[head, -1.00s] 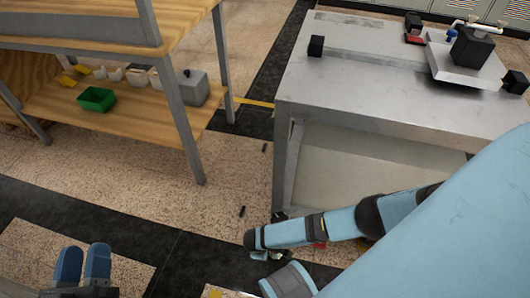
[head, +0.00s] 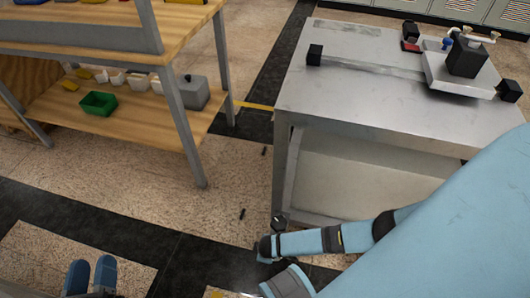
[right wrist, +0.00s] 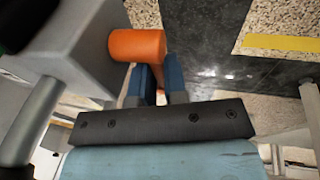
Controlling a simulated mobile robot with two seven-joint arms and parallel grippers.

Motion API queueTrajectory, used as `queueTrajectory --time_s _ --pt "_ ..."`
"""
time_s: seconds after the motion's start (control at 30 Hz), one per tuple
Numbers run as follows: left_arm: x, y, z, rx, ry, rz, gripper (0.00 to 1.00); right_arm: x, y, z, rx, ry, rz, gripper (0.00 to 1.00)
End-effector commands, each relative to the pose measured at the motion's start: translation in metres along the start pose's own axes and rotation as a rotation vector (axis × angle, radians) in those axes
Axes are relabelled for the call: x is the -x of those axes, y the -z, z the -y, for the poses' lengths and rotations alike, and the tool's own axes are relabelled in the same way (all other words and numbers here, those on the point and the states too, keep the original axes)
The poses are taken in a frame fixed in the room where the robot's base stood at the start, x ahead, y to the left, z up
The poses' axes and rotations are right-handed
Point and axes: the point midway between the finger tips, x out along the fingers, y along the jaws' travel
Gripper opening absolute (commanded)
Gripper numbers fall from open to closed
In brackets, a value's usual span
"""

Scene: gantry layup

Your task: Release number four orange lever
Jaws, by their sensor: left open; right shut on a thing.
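My left gripper (head: 91,276) is open and empty at the lower left of the head view, over the floor. I cannot read a number on the lever.
A metal table (head: 380,95) with a slide and a black block stands at the right. A wooden shelf bench (head: 60,120) with a green bin (head: 98,103) stands at the left. A grey block (right wrist: 75,40) is close to the right gripper. Floor between the tables is mostly clear.

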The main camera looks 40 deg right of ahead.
Motion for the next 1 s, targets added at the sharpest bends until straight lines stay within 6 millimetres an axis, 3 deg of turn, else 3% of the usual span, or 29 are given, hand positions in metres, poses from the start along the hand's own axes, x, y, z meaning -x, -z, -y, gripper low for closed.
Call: queueTrajectory --time_s 0.07,0.1,0.13,0.67,0.83,1.0 --pt "0.0 0.0 0.0 0.0 0.0 0.0 0.43 0.003 0.011 -0.001 -0.006 0.001 -0.019 0.0" --pt "0.0 0.0 0.0 0.0 0.0 0.0 0.43 0.003 0.012 -0.001 -0.006 0.001 -0.019 0.2" --pt "0.0 0.0 0.0 0.0 0.0 0.0 0.43 0.003 0.012 -0.001 -0.006 0.001 -0.019 0.24" --pt "0.0 0.001 -0.001 0.001 -0.001 -0.002 0.43 0.001 0.003 0.0 -0.001 0.0 -0.005 0.24" --pt "-0.001 0.004 0.0 -0.009 0.004 0.02 0.43 0.009 0.003 -0.003 0.0 0.0 -0.003 0.24" --pt "0.011 -0.033 0.017 -0.021 0.07 0.199 0.43 0.026 0.002 -0.011 -0.001 0.0 -0.002 0.24"
